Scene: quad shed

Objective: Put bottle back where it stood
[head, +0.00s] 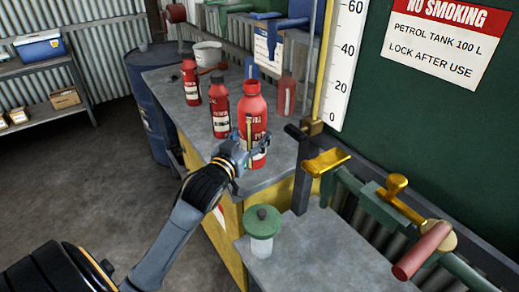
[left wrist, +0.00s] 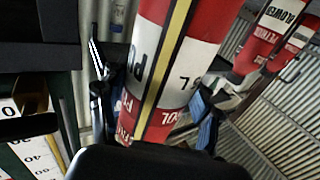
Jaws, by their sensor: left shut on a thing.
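My left gripper (head: 243,150) is shut on a red bottle with a white label band and a vertical yellow stripe (head: 254,103), the nearest and largest of the bottles. The bottle is upright over the near part of the grey bench top (head: 283,152); I cannot tell if its base touches. In the left wrist view the bottle (left wrist: 184,45) fills the middle, between the two fingers. Two similar red bottles stand to its left, one close by (head: 220,110) and one farther back (head: 190,82). My right gripper is not in view.
A paler red bottle shape (head: 287,97) is behind the held bottle, near the wall. A white bucket (head: 207,54) stands at the back. A green-lidded jar (head: 262,232) stands on a nearer grey surface, beside green and gold fittings (head: 397,186). A blue drum (head: 150,100) is at left.

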